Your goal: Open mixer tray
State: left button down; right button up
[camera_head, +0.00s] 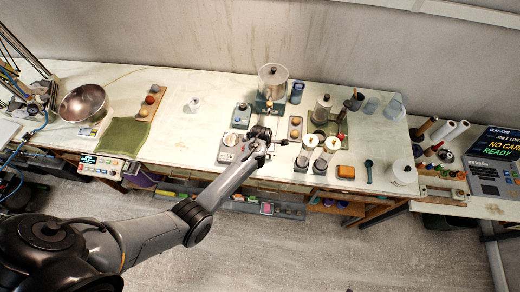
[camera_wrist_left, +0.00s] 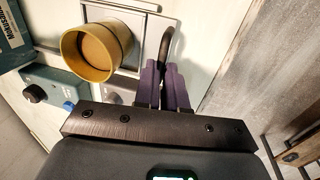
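My left gripper (camera_head: 274,141) reaches over the middle of the bench from the lower left in the head view. In the left wrist view, its two purple fingers (camera_wrist_left: 164,85) stand close together with a narrow gap. A dark curved handle-like bar (camera_wrist_left: 167,40) shows just beyond the fingertips; I cannot tell whether it is between them. A pale framed panel (camera_wrist_left: 143,55) lies behind it. A large clear pot (camera_head: 272,76) on a teal base stands beyond the gripper, possibly the mixer. I cannot make out a tray for certain. My right gripper is not in view.
An amber cup (camera_wrist_left: 97,52) stands close left of the fingers, near a grey-blue box with knobs (camera_wrist_left: 50,88). A white device (camera_head: 229,149) is left of the gripper; two clear cylinders (camera_head: 325,152) are to its right. The bench between steel bowl (camera_head: 83,103) and gripper is partly clear.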

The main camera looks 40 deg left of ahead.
pick_arm(q)
jog(key=c, duration=1.2)
grip_release()
jog(key=shift+s+r, duration=0.15)
jog(key=shift+r, duration=0.45)
notch_tip(320, 180, up, 9)
jog(key=s+d, duration=0.1)
jog(key=shift+s+r+p, duration=0.15)
jog(key=shift+s+p, duration=0.2)
jog(key=shift+p, duration=0.1)
